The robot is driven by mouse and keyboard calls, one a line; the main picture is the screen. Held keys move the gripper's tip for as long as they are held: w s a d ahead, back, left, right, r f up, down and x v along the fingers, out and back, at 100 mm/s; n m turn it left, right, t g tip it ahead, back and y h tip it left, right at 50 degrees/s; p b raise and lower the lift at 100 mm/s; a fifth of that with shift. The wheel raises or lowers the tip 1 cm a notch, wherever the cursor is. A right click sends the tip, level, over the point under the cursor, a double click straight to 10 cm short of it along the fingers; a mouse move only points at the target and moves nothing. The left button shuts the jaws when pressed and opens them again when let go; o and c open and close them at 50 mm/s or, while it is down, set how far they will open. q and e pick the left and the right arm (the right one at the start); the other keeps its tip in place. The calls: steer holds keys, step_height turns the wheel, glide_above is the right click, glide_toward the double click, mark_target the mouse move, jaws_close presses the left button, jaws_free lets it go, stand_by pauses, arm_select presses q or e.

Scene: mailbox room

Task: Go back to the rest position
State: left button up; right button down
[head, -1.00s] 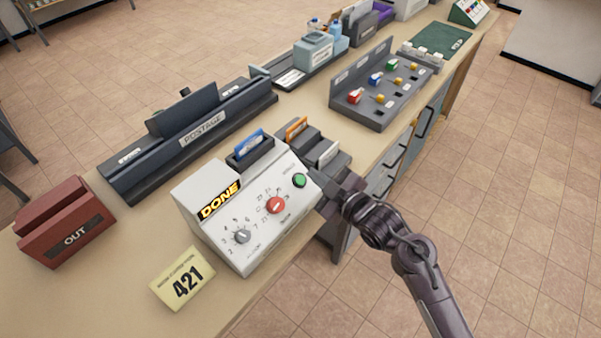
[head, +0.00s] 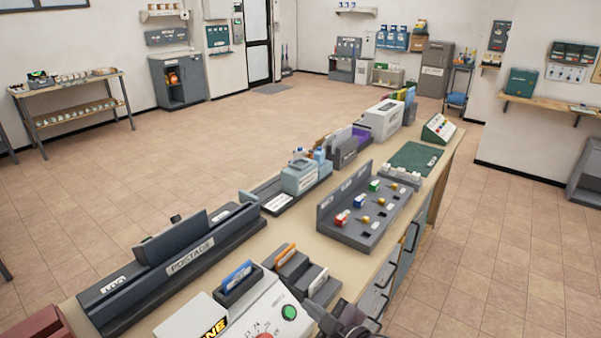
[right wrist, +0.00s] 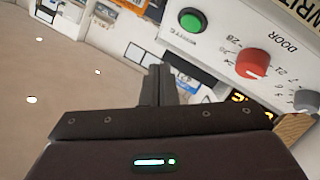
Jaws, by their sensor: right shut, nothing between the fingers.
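My right gripper (head: 322,314) is at the bottom of the head view, beside the right end of the white control box (head: 262,306). In the right wrist view its fingers (right wrist: 158,86) are together and empty, apart from the box. There the box shows a green button (right wrist: 192,20), a red knob (right wrist: 252,64) and a grey knob (right wrist: 306,100). The green button also shows in the head view (head: 289,312), as does part of a DONE sign, cut by the lower edge. My left gripper is in neither view.
The long counter (head: 300,246) carries a POSTAGE rack (head: 190,256), a grey sorting block (head: 372,236) with coloured pieces, and a card holder (head: 300,274) close to my right gripper. A dark red box (head: 45,325) is at the lower left. Tiled floor (head: 500,250) lies clear on the right.

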steer(key=s+d+f+m+g+h, duration=0.3)
steer(key=s+d+m+g+h, duration=0.85)
steer(key=s+d, duration=0.8)
step_height(320, 180, down, 29)
steer(key=s+a+m+t+y+b, duration=0.1)
steer(key=s+a+t+y, duration=0.1)
steer(key=s, duration=0.1)
steer(key=s+d+f, duration=0.1)
steer(key=s+f, duration=0.9)
steer(key=s+d+f+g+b, duration=0.1)
steer(key=s+d+f, duration=0.1)
steer(key=s+f, duration=0.8)
steer(key=shift+d+f, duration=0.3)
steer(key=shift+f, duration=0.25)
